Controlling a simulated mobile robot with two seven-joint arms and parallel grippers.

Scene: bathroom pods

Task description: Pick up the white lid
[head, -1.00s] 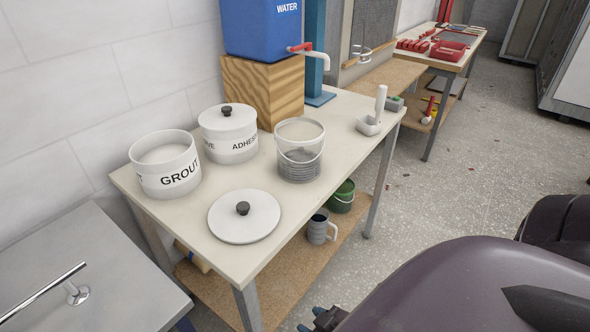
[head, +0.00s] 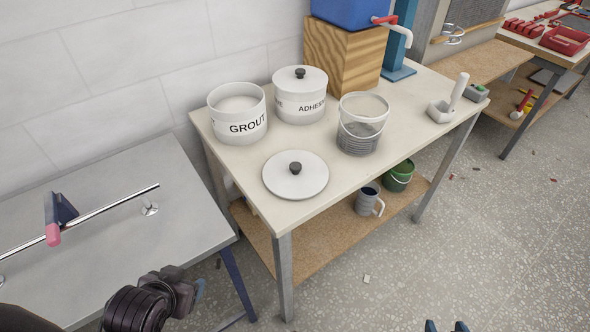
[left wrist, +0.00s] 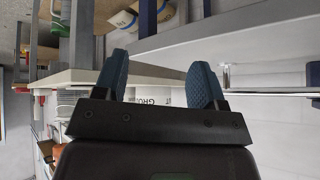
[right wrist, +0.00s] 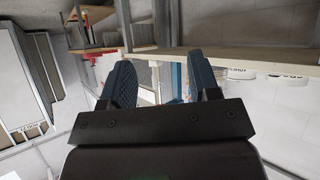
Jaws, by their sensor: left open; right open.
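The white lid (head: 282,187), a flat disc with a black knob, lies flat near the front left of the cream table (head: 345,183). It sits in front of the open white GROUT pot (head: 228,133) and the ADHESIVE pot (head: 297,105), which has its own white lid on. My left gripper (head: 200,289) is low in front of the grey bench, left of the table and apart from the lid. In the left wrist view its blue fingers (left wrist: 158,78) are open and empty. My right gripper (head: 446,326) shows only its fingertips at the bottom edge, over the floor. In the right wrist view it is open and empty (right wrist: 160,78).
A clear bucket (head: 362,108) stands right of the lid, and a wooden block (head: 341,55) holds a blue water tank (head: 350,10) behind. A grey bench (head: 110,235) with a metal rail stands left. A mug (head: 367,201) and green bucket (head: 398,177) stand on the lower shelf.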

